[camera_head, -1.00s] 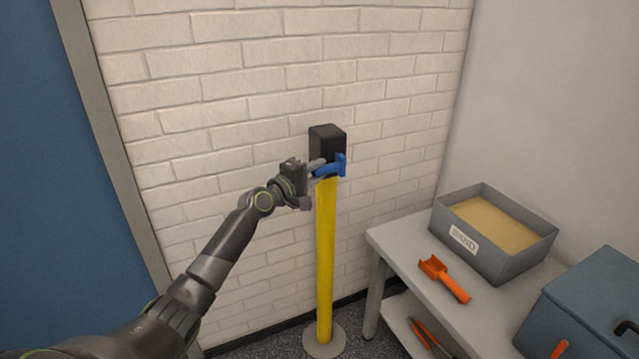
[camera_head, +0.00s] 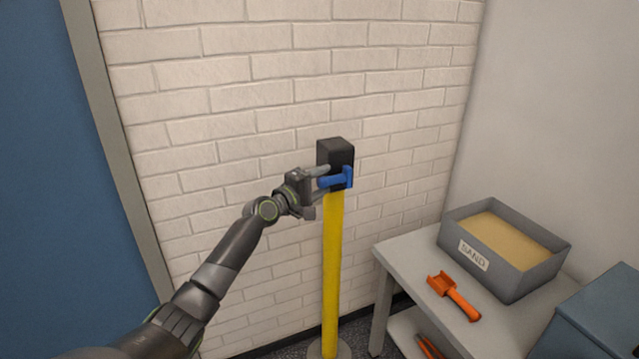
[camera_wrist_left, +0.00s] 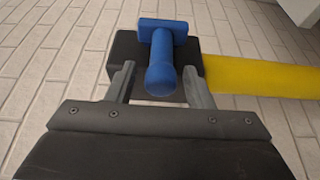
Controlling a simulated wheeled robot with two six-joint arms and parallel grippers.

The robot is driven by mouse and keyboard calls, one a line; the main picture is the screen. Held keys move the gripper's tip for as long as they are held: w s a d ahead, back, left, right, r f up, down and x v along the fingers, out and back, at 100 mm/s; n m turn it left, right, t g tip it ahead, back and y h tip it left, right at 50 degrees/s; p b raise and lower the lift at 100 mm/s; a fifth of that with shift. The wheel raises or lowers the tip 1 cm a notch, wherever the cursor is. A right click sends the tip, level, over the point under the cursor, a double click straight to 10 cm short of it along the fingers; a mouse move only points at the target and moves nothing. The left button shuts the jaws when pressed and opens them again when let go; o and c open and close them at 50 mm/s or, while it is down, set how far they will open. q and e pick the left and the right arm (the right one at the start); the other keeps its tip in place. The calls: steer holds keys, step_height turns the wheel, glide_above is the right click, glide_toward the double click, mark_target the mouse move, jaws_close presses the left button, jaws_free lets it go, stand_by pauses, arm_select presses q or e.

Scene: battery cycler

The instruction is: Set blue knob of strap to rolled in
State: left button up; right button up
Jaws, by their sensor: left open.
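The blue knob (camera_head: 335,181) sticks out from the front of a black box (camera_head: 335,153) on top of a yellow post (camera_head: 332,270). In the left wrist view the blue knob (camera_wrist_left: 161,62) has a round stem and a flat crosspiece, with the black box (camera_wrist_left: 125,48) behind it and the yellow post (camera_wrist_left: 255,74) to the right. My left gripper (camera_head: 322,181) is open, with one finger on each side of the knob. In the left wrist view a gap shows between each finger of the left gripper (camera_wrist_left: 160,80) and the stem. My right gripper is not in view.
A grey table (camera_head: 405,262) stands at the right with a sand box (camera_head: 555,268), an orange scoop (camera_head: 455,298) and a blue-grey box (camera_head: 600,320). A white brick wall (camera_head: 220,120) is behind the post. A blue panel (camera_head: 40,180) is at the left.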

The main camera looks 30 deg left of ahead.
arm_select(q)
steer(key=p+v, duration=0.2)
steer(key=v, duration=1.5)
steer(key=shift+a, duration=0.2)
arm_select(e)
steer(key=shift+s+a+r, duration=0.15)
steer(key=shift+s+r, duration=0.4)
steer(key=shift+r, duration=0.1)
arm_select(q)
steer(key=shift+s, duration=0.15)
